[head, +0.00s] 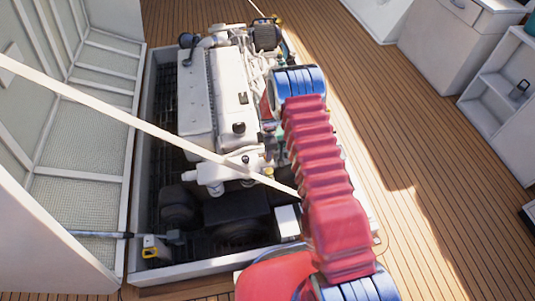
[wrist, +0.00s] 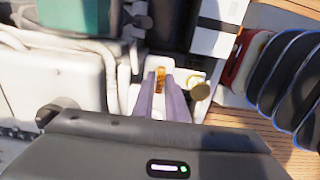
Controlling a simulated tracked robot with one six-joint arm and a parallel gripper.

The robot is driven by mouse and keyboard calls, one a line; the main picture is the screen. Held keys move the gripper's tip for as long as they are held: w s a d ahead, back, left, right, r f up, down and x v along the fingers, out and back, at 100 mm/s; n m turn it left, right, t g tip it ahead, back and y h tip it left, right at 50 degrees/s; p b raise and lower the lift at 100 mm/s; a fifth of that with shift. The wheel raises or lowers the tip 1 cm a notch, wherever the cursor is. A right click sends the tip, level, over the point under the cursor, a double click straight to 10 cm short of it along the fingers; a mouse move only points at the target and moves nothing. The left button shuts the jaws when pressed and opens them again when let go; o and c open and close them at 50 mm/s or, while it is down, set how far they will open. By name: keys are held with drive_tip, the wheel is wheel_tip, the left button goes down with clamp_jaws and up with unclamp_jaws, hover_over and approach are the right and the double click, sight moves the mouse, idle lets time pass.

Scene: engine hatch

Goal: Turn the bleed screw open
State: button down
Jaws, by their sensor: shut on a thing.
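In the wrist view my gripper (wrist: 161,84) reaches forward with two slim purple-grey fingers, close together. They are shut on a small brass-orange piece, which I take to be the bleed screw (wrist: 160,74), on a white fitting of the engine. Its lower part is hidden between the fingers, and how far it is turned cannot be told. In the head view the white engine (head: 213,95) sits in the open hatch. My red and blue arm reaches over its right side and hides the gripper and the screw.
A round brass knob (wrist: 201,92) stands just right of the fingers. A teal block (wrist: 73,15) is at the upper left. The hatch frame (head: 140,160) surrounds the engine, and a pale diagonal strut (head: 135,122) crosses the head view. Open deck (head: 430,190) lies to the right.

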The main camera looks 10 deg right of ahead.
drive_tip(key=c, duration=1.8)
unclamp_jaws()
drive_tip(key=shift+o, duration=0.2)
wheel_tip(320, 180, up, 14)
drive_tip(key=shift+f, duration=0.15)
